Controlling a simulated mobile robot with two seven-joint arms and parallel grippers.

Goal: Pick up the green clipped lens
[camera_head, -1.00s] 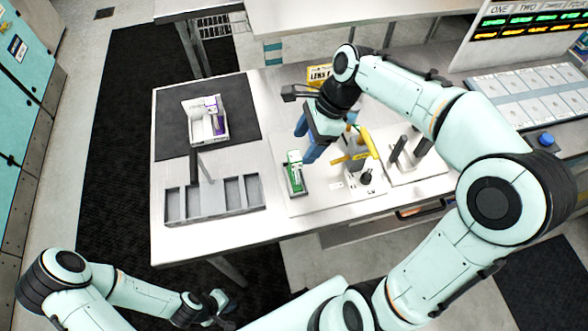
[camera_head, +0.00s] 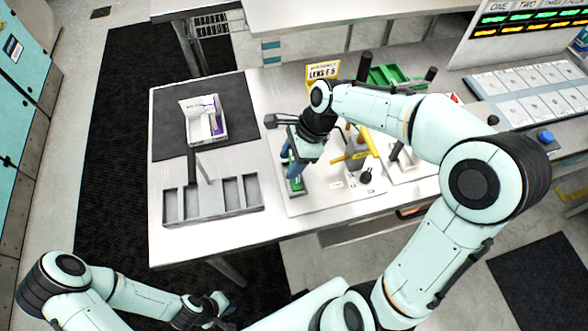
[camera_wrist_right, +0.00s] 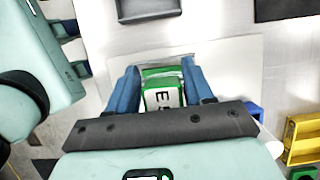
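The green clipped lens (camera_head: 295,185) stands on the white board on the table, mostly hidden by my right gripper in the head view. In the right wrist view the lens (camera_wrist_right: 162,92), green with a white lettered label, sits between the two blue fingers. My right gripper (camera_head: 290,172) points down over it. The fingers (camera_wrist_right: 163,85) are open, one on each side, with a narrow gap visible. My left gripper (camera_head: 222,303) is low at the bottom left of the head view, away from the table; its finger state is unclear.
A grey compartment tray (camera_head: 213,199) and a white box with a purple item (camera_head: 205,120) on a dark mat are to the left. A yellow-handled fixture (camera_head: 360,155) stands close to the right of the lens. Green bins (camera_head: 388,77) are behind.

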